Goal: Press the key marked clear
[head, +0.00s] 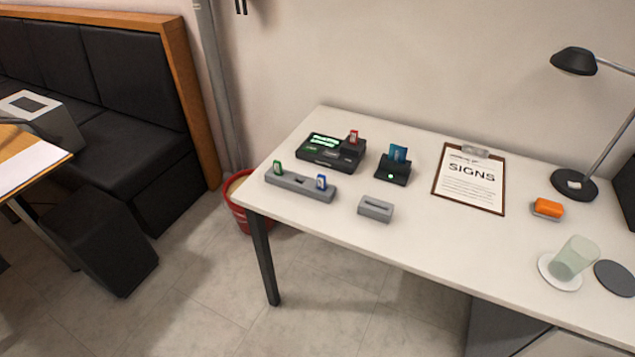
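A black marker machine (345,164) stands at the back left of the white table. It has a lit green screen (324,140), and a red tag (353,137) stands upright in its raised right part. Below the screen are a green key (312,149) and a grey key (331,154). Their lettering is too small to read, so I cannot tell which is marked clear. Neither of my grippers shows in the head view.
To the right are a black reader (392,174) holding a blue card (398,153), a grey slotted block (375,209) and a clipboard (470,187). The table's front middle is clear.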

